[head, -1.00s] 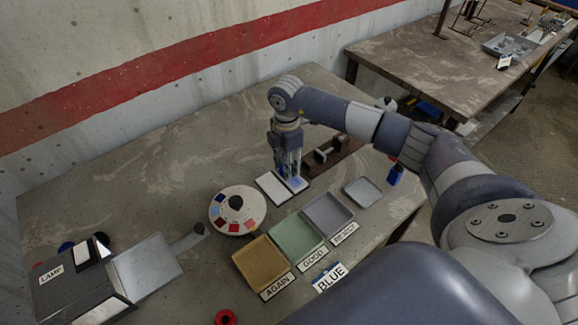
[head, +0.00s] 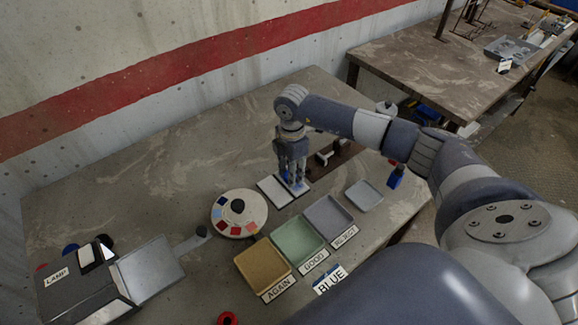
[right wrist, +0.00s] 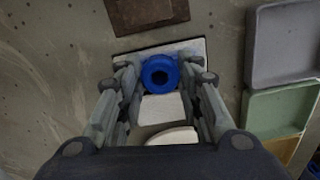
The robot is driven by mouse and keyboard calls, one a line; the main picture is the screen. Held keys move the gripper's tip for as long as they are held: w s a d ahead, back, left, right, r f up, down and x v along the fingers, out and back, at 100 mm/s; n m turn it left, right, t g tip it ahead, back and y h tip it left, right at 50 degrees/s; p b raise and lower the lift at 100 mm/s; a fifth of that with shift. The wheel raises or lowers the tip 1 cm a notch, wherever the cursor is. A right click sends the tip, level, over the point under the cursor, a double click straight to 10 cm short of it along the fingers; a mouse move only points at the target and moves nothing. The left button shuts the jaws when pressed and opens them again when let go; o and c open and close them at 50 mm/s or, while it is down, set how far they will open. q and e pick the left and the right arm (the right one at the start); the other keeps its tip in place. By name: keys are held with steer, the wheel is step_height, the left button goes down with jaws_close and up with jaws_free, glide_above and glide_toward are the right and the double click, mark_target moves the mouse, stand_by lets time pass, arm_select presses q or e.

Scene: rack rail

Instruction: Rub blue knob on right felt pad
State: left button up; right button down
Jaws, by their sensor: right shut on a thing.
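The blue knob (right wrist: 159,73) is a round ring with a dark centre hole, seen in the right wrist view between my right fingers. My right gripper (head: 293,183) is shut on it and points down at the felt pads. The right felt pad (right wrist: 192,49) is white and lies under the knob, mostly covered by it and the fingers. Whether the knob touches the pad is hard to tell. The left felt pad (head: 273,190) is white and bare beside it. My left gripper is not in view.
A round wheel with coloured patches (head: 239,213) stands left of the pads. AGAIN (head: 262,268), GOOD (head: 297,243) and REJECT (head: 328,217) trays lie in front. A small grey tray (head: 364,195) is at right. The LAMP box (head: 85,285) sits at far left.

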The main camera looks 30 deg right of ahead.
mark_target(299, 186)
steer(key=shift+s+d+p, duration=0.2)
steer(key=shift+s+p, duration=0.7)
steer(key=shift+s, duration=0.65)
steer(key=shift+r, duration=0.1)
step_height(299, 186, up, 6)
steer(key=p, duration=0.4)
steer(key=shift+p, duration=0.3)
